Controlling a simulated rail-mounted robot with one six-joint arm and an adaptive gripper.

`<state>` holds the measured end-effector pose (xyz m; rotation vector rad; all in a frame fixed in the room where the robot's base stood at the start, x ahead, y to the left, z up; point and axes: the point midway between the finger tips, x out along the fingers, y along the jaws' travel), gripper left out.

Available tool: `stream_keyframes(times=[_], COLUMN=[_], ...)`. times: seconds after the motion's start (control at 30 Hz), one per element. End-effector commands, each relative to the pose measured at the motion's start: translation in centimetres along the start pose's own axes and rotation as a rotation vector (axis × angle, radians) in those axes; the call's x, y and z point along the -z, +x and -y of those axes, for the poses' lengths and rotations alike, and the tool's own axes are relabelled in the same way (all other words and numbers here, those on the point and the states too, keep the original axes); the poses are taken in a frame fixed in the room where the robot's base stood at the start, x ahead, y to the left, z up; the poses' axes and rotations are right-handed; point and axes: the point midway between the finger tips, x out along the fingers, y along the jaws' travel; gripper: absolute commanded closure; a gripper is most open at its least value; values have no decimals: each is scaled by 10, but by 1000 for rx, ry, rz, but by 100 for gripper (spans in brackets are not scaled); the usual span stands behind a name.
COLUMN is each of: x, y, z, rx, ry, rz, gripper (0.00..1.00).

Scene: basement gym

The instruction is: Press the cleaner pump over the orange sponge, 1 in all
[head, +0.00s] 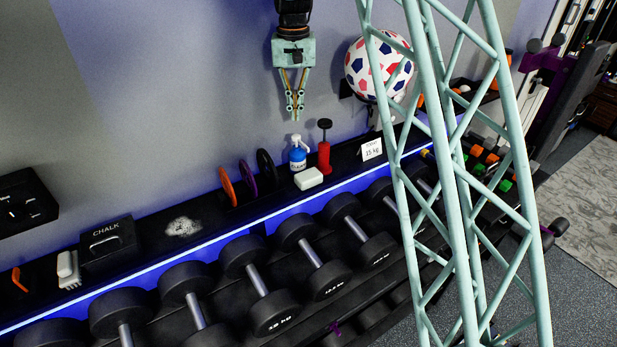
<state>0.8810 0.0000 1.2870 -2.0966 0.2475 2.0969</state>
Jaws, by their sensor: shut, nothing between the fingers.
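The cleaner pump is a small blue bottle (298,160) with a white pump top, standing upright on the black shelf. A pale white block (308,179) lies just in front of its base; I cannot tell whether it is a sponge. I see no clearly orange sponge. My gripper (295,117) points down with its fingers together and empty. In the picture it hangs just above the pump top, with a gap between them.
A red hand pump (324,154) stands close right of the bottle. Upright discs (227,187) stand to the left, and a weight card (371,149) to the right. A chalk box (108,241) sits farther left. Dumbbells (272,312) fill the rack below.

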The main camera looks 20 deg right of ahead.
Motion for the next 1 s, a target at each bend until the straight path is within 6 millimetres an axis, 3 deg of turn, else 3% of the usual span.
stream_keyframes(times=[0.23,1.0], x=[0,-4], y=[-14,-18], z=[0,-1], rx=[0,1], ry=[0,-2], rz=[0,-3], gripper=[100,100])
